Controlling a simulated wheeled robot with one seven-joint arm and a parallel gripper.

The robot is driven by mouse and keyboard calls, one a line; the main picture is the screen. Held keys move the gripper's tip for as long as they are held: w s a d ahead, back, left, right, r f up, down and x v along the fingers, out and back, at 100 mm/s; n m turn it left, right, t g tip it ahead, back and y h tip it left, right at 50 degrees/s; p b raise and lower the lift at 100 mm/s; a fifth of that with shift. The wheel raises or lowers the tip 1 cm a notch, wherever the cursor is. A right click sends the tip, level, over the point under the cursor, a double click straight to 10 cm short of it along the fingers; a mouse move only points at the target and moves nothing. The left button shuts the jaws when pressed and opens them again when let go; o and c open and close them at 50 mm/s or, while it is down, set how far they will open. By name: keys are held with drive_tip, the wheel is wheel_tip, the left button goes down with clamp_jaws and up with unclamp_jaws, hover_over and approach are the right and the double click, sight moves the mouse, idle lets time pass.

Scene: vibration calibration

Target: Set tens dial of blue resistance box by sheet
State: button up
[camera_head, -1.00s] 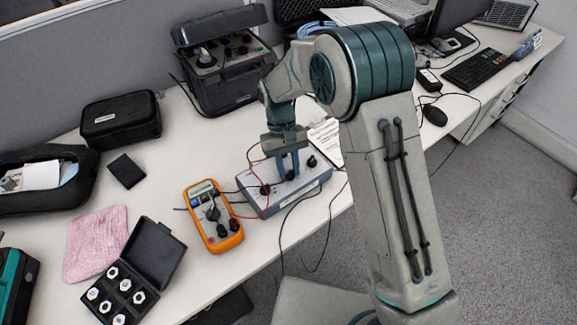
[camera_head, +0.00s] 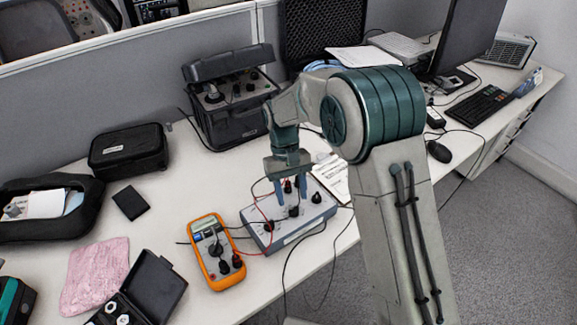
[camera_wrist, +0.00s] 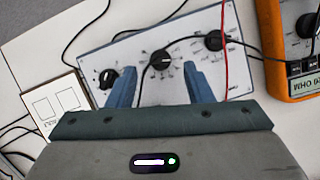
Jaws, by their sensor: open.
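The blue-grey resistance box (camera_head: 312,224) lies on the table, with a row of black dials on its top. The wrist view shows a left dial (camera_wrist: 108,78), a middle dial (camera_wrist: 160,60) and a right dial (camera_wrist: 214,40) on its pale panel (camera_wrist: 140,44). My gripper (camera_head: 292,200) is open over the box. In the wrist view its blue fingers (camera_wrist: 160,72) stand apart on either side of the middle dial, with gaps. The dial markings are too small to read. A printed sheet (camera_head: 333,180) lies behind the box; its text is unreadable.
A black instrument case (camera_head: 230,125) is behind. A pink cloth (camera_head: 95,275) and a black pouch (camera_head: 128,148) lie left. Black cables hang over the front table edge.

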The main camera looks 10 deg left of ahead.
drive_tip(key=v, duration=1)
drive_tip(key=shift+r, duration=0.2)
drive_tip(key=s+d+r+m+t+y+p, duration=0.1)
drive_tip(key=s+d+r+m+t, duration=0.2)
drive_tip(key=d, duration=0.6)
drive_tip(key=s+d+r+m+y, duration=0.1)
drive_tip(key=s+d+r, duration=0.2)
drive_tip(key=d+r, duration=0.5)
drive_tip(key=s+d+f+m+t+p, duration=0.1)
drive_tip(key=s+d+f+m+t, duration=0.2)
drive_tip(key=s+d, duration=0.9)
drive_tip(key=shift+s+d+f+t+y, duration=0.2)
drive_tip(key=shift+d+f+t+y, duration=0.15)
drive_tip(key=shift+d, duration=0.1)
